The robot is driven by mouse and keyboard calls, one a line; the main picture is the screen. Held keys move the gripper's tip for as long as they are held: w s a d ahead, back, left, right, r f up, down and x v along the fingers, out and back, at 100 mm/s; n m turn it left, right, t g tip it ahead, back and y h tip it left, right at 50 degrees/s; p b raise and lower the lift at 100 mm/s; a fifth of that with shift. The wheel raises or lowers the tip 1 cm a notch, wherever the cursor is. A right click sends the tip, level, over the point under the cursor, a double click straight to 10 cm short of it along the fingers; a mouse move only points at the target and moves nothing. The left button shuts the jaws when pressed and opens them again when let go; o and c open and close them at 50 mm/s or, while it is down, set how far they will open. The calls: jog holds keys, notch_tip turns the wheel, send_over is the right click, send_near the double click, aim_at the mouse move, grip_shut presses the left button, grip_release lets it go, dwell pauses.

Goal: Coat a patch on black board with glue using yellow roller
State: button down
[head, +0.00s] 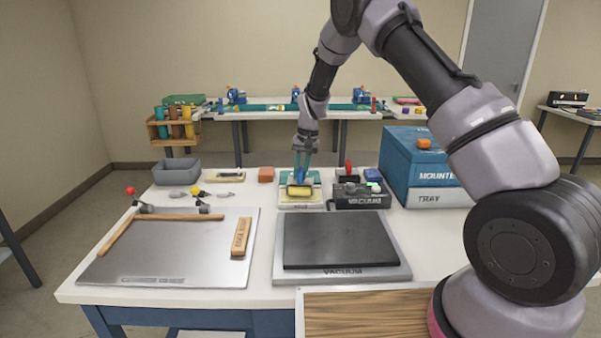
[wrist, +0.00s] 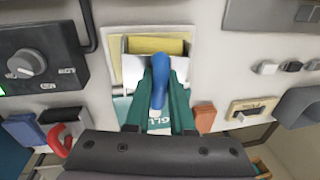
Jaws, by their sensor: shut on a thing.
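The black board (head: 338,240) lies flat on a grey plate marked VACUUM (head: 395,262) at the front middle of the table. My gripper (head: 301,176) is behind the board, above the glue tray (head: 301,206), pointing down. Its teal fingers are shut on the blue handle (wrist: 158,82) of the yellow roller (head: 299,191). The yellow roller (wrist: 157,46) is at the tray in the wrist view, partly hidden by the handle and fingers. I cannot tell whether it touches the tray. No glue patch can be made out on the board.
A black vacuum control box (head: 360,197) stands right of the tray, beside a blue mounting box (head: 415,160). A metal plate with wooden bars (head: 165,255) lies at left. A grey bin (head: 176,173) and an orange block (head: 266,174) stand behind. Space above the board is clear.

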jog(key=shift+f, duration=0.5)
dwell(1.5)
jog(key=shift+r, duration=0.1)
jog(key=shift+r, duration=3.4)
